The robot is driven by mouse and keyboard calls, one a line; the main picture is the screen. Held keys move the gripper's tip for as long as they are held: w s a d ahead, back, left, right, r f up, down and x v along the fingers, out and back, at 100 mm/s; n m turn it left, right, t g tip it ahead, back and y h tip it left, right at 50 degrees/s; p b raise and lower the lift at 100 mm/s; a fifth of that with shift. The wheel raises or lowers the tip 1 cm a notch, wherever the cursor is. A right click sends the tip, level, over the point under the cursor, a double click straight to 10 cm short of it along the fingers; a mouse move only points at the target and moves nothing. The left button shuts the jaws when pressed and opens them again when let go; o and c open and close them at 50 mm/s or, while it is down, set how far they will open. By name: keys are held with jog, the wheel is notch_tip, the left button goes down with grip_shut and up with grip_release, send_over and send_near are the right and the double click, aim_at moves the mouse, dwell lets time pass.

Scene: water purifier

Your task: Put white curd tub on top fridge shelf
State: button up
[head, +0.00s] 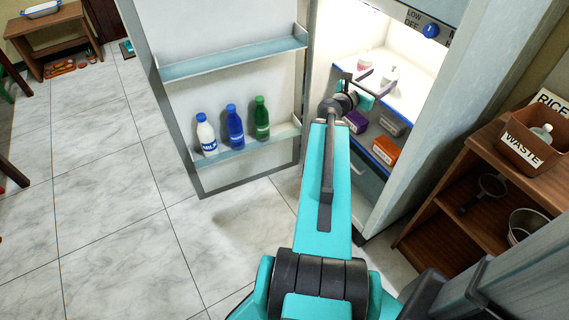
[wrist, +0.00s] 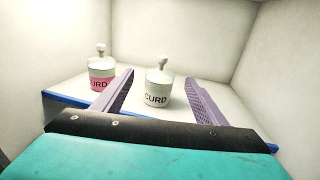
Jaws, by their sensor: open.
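A white curd tub (wrist: 158,88) with a round knob lid and black lettering stands upright on a white, blue-edged fridge shelf (wrist: 68,99). It also shows in the head view (head: 389,78), on the upper of the two shelves visible there. My gripper (wrist: 160,77) is open and empty, its purple fingers reaching over the shelf with the white tub between their lines, near the tips. I cannot tell whether they touch it. In the head view my gripper (head: 368,83) is inside the open fridge. A second curd tub (wrist: 102,72) with a pink label stands left of the left finger.
Purple (head: 356,121), grey (head: 391,122) and orange boxes (head: 386,150) stand on the shelf below. The open fridge door (head: 240,95) at left holds several bottles. A wooden rack (head: 480,160) with a waste box (head: 530,145) stands right. The shelf right of the white tub looks clear.

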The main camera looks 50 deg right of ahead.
jog(key=w+a+f+m+y, duration=0.2)
jog(key=w+a+f, duration=0.15)
jog(key=f, duration=0.25)
jog(key=w+a+f+m+t+y, duration=0.1)
jog(key=w+a+f, duration=0.2)
jog(key=a+f, duration=0.25)
jog(key=w+a+f+m+y, duration=0.2)
jog(key=w+a+f, duration=0.1)
jog(key=f, duration=0.3)
jog(key=w+a+f+m+y, duration=0.3)
jog(key=a+f+m+y, duration=0.15)
jog(key=a+f, duration=1.2)
jog(key=s+a+f+m+g+y, duration=0.1)
jog(key=a+f+y, duration=0.1)
jog(key=a+f, duration=0.35)
jog(key=s+a+f+m+y, duration=0.1)
jog(key=s+a+f+m, duration=0.1)
jog(key=a, duration=0.6)
jog(key=s+a+f+m+g+y, duration=0.1)
jog(key=a+f+y, duration=0.1)
jog(key=a+f, duration=0.35)
jog(key=s+a+f+m+g+y, duration=0.1)
jog(key=s+a+f+m, duration=0.1)
jog(key=s+a, duration=0.3)
jog(key=s+a+f+m+g+y, duration=0.1)
jog(key=s+a, duration=0.4)
jog(key=a, duration=0.9)
jog(key=shift+f+m+g+y, duration=0.4)
jog(key=shift+f+y, duration=0.15)
jog(key=shift+y, duration=0.1)
